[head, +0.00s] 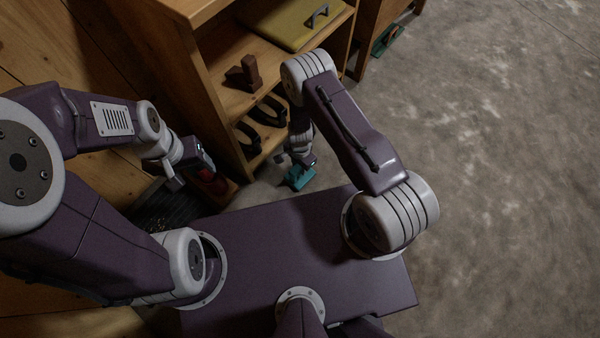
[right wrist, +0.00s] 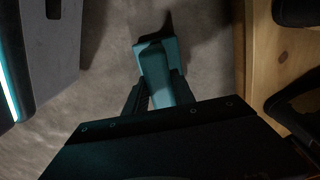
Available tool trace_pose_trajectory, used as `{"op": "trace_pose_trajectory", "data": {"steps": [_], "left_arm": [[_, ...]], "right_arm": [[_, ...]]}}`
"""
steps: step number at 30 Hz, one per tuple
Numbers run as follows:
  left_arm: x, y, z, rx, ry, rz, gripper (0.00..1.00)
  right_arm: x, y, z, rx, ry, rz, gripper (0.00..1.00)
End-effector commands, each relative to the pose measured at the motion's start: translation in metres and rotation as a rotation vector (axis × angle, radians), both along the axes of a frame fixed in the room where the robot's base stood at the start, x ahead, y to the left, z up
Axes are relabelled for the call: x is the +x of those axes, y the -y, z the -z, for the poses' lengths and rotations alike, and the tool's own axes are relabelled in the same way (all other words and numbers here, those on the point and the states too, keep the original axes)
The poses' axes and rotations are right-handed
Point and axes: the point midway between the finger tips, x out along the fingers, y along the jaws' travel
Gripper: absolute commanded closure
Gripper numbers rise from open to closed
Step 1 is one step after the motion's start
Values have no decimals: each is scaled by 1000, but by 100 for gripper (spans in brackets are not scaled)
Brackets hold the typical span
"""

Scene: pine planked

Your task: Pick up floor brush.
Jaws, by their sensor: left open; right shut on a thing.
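A teal block-like thing, which looks like the floor brush (head: 299,178), is at my right gripper (head: 298,166), just in front of the wooden shelf unit. In the right wrist view the teal floor brush (right wrist: 157,72) lies between the two dark fingers of my right gripper (right wrist: 158,92), which are shut on it. Grey floor shows around it; whether it touches the floor I cannot tell. My left gripper (head: 172,172) is open and empty at the left, beside the shelf's near side. Its fingertips are small and partly hidden in the head view.
The wooden shelf unit (head: 197,88) holds dark sandals (head: 270,112), a brown block-like piece (head: 244,74) and a yellow case (head: 292,22). A red thing (head: 212,183) sits near my left gripper. A green thing (head: 385,40) lies farther back. Open floor (head: 490,150) spreads right.

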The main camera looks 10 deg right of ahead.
Motion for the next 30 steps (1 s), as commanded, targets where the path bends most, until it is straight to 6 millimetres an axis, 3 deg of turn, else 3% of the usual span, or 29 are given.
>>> {"op": "trace_pose_trajectory", "data": {"steps": [11,24,26,30], "left_arm": [[0,0,-3,0,0,0,33],[0,0,-56,0,0,0,33],[0,0,-27,0,1,0,33],[0,0,-1,0,-1,0,33]], "right_arm": [[0,0,-3,0,0,0,100],[0,0,-56,0,0,0,100],[0,4,-41,0,2,2,100],[-3,14,-45,0,2,2,100]]}}
